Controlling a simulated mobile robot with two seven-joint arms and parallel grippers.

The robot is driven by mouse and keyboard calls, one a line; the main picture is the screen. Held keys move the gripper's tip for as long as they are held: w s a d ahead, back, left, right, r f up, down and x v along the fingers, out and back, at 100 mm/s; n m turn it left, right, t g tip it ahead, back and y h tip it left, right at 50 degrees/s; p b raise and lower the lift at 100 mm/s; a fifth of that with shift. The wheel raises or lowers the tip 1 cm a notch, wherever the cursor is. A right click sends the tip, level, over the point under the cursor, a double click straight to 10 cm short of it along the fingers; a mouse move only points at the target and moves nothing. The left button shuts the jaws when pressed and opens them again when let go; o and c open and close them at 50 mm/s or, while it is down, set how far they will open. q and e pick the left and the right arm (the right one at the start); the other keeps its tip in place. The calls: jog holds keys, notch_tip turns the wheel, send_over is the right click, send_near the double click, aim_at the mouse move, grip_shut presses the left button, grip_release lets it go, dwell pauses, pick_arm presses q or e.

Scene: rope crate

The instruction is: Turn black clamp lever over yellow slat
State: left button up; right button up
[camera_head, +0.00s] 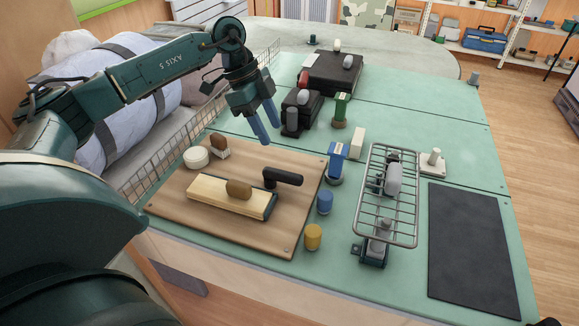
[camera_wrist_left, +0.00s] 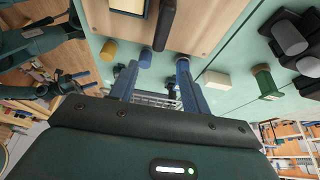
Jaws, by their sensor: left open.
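The pale yellow slat (camera_head: 215,193) lies on a dark block on a wooden board (camera_head: 180,208), with a brown knob on its top. The black clamp lever (camera_head: 287,177) stands at the slat's right end. Its arm points right, away from the slat. In the left wrist view the lever (camera_wrist_left: 164,28) shows at the top, with a cut-off part of the slat (camera_wrist_left: 128,6) beside it. My left gripper (camera_head: 270,132) is open and empty, fingers down, above and behind the lever, apart from it. My right gripper's jaws cannot be made out.
A blue cylinder (camera_head: 324,202) and a yellow one (camera_head: 313,237) stand right of the board. A blue block (camera_head: 338,160) and a wire rack (camera_head: 372,222) are farther right. A wire fence (camera_head: 185,140) runs along the left. A dark mat (camera_head: 470,250) lies bare.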

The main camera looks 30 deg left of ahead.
aim_at(292, 174)
pick_arm(q)
jog(key=x, duration=1.3)
jog(key=shift+d+r, duration=0.1)
jog(key=shift+c, duration=0.4)
grip_shut()
